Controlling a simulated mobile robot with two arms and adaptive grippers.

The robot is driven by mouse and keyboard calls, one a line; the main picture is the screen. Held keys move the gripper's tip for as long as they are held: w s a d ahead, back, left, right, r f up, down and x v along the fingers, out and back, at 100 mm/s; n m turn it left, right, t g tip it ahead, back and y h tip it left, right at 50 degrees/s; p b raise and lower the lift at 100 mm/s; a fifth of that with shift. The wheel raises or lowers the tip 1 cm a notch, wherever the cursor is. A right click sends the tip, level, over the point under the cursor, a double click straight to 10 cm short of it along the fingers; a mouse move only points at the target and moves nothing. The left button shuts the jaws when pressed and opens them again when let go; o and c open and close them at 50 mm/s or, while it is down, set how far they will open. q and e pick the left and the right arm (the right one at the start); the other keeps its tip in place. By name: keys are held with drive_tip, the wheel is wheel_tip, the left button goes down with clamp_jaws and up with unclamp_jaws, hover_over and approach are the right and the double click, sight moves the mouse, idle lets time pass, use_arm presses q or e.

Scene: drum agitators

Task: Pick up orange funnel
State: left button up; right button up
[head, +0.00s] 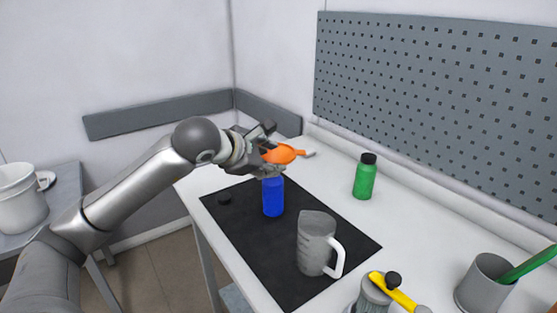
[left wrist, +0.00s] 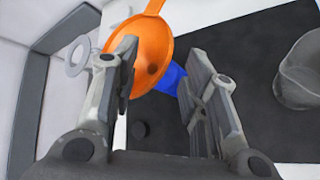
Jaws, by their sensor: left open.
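The orange funnel (head: 281,154) shows in the head view just past my left gripper (head: 267,150), above the blue bottle (head: 273,198). Its handle points right. In the left wrist view, the funnel (left wrist: 140,62) shows its bowl with a dark hole, and its handle runs off the top edge. My left gripper (left wrist: 161,54) is open there, with one finger overlapping the bowl's left side and the other just right of the bowl. The blue bottle (left wrist: 173,78) shows partly behind the bowl. I cannot tell whether the funnel touches the bottle. My right gripper is not in view.
A black mat (head: 245,233) carries a clear pitcher (head: 314,242) and a small black cap (head: 224,198). A green bottle (head: 365,178) stands right of the mat. A grey cup (head: 482,287) and a yellow-handled tool (head: 398,294) are at front right. A pegboard (head: 440,95) lines the wall.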

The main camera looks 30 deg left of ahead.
sight(283, 163)
use_arm(q)
drive_tip(key=p+x, duration=0.1)
drive_tip(key=x, duration=0.2)
drive_tip(key=shift+w+f, duration=0.15)
drive_tip(key=shift+w, duration=0.1)
drive_tip(key=p+x, duration=0.1)
drive_tip(key=x, duration=0.3)
drive_tip(key=shift+w+a+f+p, duration=0.1)
drive_tip(key=shift+w+a+p, duration=0.05)
drive_tip(key=shift+p, duration=0.25)
drive_tip(key=shift+w+f, duration=0.15)
drive_tip(key=c, duration=0.4)
clamp_jaws()
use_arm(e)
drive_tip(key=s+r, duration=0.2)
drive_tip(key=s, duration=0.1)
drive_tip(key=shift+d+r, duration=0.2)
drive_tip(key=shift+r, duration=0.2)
